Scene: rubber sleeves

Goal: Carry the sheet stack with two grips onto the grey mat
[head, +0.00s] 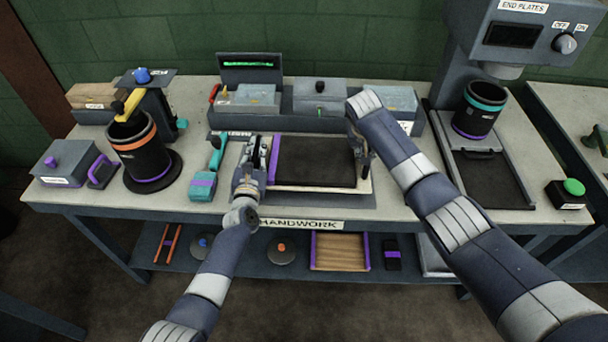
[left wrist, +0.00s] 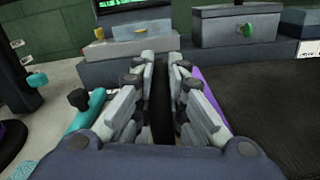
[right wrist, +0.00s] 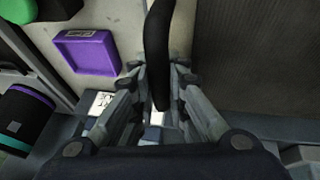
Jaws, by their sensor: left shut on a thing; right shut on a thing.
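The sheet stack (head: 314,160) is a wide dark slab with a purple strip along its left edge and a pale layer showing at its front, at the middle of the bench. My left gripper (head: 257,148) is shut at its left end; in the left wrist view a black strip (left wrist: 160,100) stands between the fingers. My right gripper (head: 362,160) is shut at its right end, on a black curved strip (right wrist: 158,50) in the right wrist view. A grey flat area (head: 330,199), possibly the mat, shows in front of the stack. I cannot tell whether the stack is lifted.
A grey fixture (head: 319,97) with boxes stands behind the stack. A teal-handled tool (head: 203,186) and a black cup with an orange band (head: 140,150) are left. A press (head: 515,45) with a dark tray (head: 490,182) is right.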

